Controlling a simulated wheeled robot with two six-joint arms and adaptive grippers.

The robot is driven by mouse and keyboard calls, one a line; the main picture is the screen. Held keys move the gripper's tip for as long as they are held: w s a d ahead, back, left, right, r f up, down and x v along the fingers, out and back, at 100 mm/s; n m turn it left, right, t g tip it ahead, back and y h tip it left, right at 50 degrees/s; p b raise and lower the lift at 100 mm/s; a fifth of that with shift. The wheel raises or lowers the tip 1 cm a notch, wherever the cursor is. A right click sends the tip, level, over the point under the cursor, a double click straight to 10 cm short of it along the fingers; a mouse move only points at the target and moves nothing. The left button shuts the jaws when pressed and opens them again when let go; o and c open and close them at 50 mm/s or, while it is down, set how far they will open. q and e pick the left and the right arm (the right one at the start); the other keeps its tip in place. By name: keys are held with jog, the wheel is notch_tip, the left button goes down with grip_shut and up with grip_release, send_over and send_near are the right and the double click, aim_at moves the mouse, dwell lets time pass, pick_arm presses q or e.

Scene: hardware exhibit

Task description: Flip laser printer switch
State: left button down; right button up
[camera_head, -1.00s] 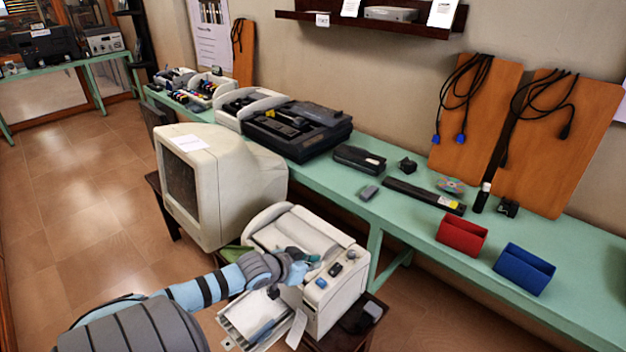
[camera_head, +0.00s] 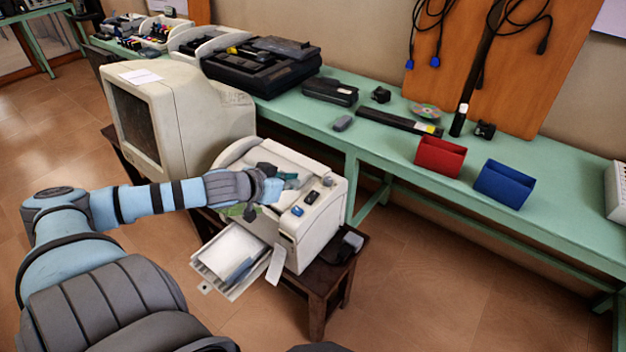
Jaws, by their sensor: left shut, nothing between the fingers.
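The white laser printer (camera_head: 318,228) stands on a small dark wooden table, with its paper tray (camera_head: 236,254) pulled out at the front. On its top right panel are a small blue control (camera_head: 297,211), a dark control (camera_head: 311,197) and another at the back (camera_head: 327,181). I cannot tell which of these is the switch. My left gripper (camera_head: 288,180) is over the printer's top, left of the controls. Its fingers look shut and empty, and it seems apart from the controls. It hides part of the printer's top. My right gripper is out of view.
A big old monitor (camera_head: 178,118) stands left of the printer. Behind runs a green bench (camera_head: 385,160) with a red holder (camera_head: 440,157), a blue holder (camera_head: 501,185) and a black device (camera_head: 262,66). Open floor lies to the right of the printer.

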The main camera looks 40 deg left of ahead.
pick_arm(q)
jog(key=b+x, duration=0.5)
jog(key=b, duration=0.1)
send_over(313, 199)
jog(key=f, duration=0.3)
jog(key=shift+s+d, duration=0.1)
jog(key=shift+s, duration=0.1)
jog(key=f, duration=0.1)
jog(key=f+b, duration=0.1)
jog(key=shift+w+f, duration=0.2)
jog(key=shift+f, duration=0.65)
